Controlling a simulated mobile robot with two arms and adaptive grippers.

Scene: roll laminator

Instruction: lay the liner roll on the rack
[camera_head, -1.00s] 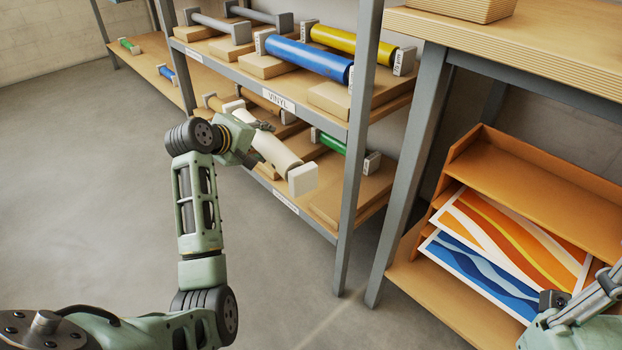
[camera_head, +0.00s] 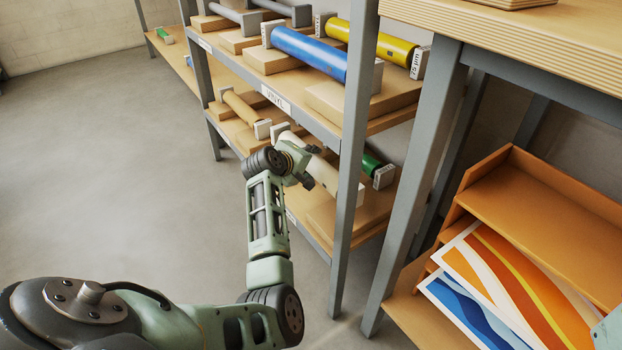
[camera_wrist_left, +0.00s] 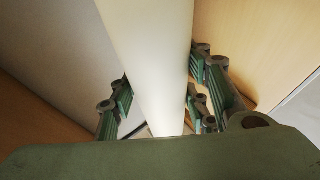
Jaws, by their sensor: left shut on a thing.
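The liner roll (camera_head: 322,172) is a cream cylinder at the lower shelf level of the grey-posted rack (camera_head: 352,150). My left gripper (camera_head: 312,181) is shut around its middle. In the left wrist view, the roll (camera_wrist_left: 150,60) runs between the green fingers of the left gripper (camera_wrist_left: 160,105). I cannot tell whether the roll touches the shelf or blocks below. My right gripper is not in view; only a sliver of pale green shows at the right edge.
A tan roll (camera_head: 240,106) lies left on the lower shelf, and a green roll (camera_head: 372,164) lies right. The upper shelf, labelled VINYL, holds blue (camera_head: 310,54), yellow (camera_head: 392,49) and grey rolls. A wooden tray unit (camera_head: 545,205) with prints stands right. The floor at left is clear.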

